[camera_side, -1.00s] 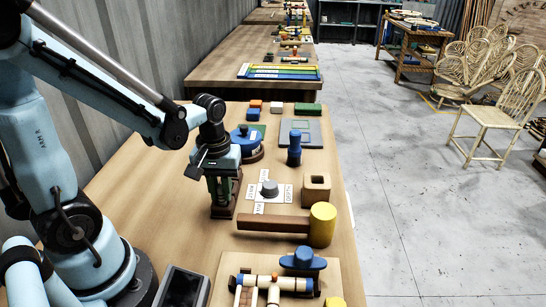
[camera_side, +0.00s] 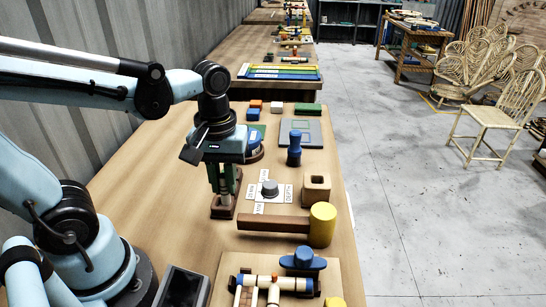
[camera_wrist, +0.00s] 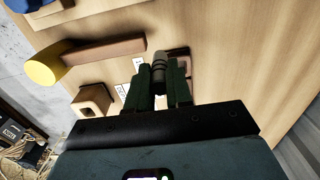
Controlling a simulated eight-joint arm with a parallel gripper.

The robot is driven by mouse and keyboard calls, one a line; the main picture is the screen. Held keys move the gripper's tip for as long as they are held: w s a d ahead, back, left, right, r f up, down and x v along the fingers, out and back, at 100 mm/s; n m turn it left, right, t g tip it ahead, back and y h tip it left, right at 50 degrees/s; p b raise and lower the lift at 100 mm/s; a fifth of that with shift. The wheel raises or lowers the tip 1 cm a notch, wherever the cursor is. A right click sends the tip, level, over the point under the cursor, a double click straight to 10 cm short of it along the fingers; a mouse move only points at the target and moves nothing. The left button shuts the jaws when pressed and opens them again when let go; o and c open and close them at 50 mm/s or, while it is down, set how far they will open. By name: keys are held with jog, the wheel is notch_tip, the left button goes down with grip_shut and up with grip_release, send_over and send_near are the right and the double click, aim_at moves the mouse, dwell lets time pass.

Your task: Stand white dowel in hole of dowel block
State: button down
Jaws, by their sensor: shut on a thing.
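My gripper (camera_side: 223,190) points down above a dark brown block (camera_side: 222,209) left of centre on the table. Its green fingers are shut on a short pale-grey rod, seemingly the white dowel; it shows in the wrist view (camera_wrist: 159,70) between the fingertips, and the fingers hide much of it. The brown block also shows behind the fingers in the wrist view (camera_wrist: 182,55). I cannot tell whether the dowel touches this block. A tan wooden block with a square hole (camera_side: 316,190), seemingly the dowel block, stands to the right; it also shows in the wrist view (camera_wrist: 92,99).
A mallet with a yellow head (camera_side: 322,225) lies nearer the camera. A grey knob (camera_side: 269,188) on a labelled card lies between my gripper and the tan block. A blue peg-shaped piece (camera_side: 294,149) stands behind.

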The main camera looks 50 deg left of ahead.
jog(key=s+d+r, duration=0.2)
jog(key=d+r, duration=0.1)
jog(key=d, duration=0.1)
jog(key=w+d+r, duration=0.2)
jog(key=w+r, duration=0.1)
jog(key=w, duration=0.8)
jog(key=w+f, duration=0.4)
jog(key=w, duration=0.8)
jog(key=shift+w+a+f, duration=0.1)
jog(key=shift+a+f, duration=0.05)
jog(key=shift+f, duration=1.25)
jog(key=shift+w+a+f, duration=0.1)
jog(key=shift+a+f, duration=0.05)
jog(key=shift+f, duration=1.25)
jog(key=shift+f, duration=0.3)
jog(key=c, duration=0.9)
grip_release()
jog(key=shift+c, duration=0.2)
jog(key=shift+r, duration=0.1)
notch_tip(320, 180, up, 9)
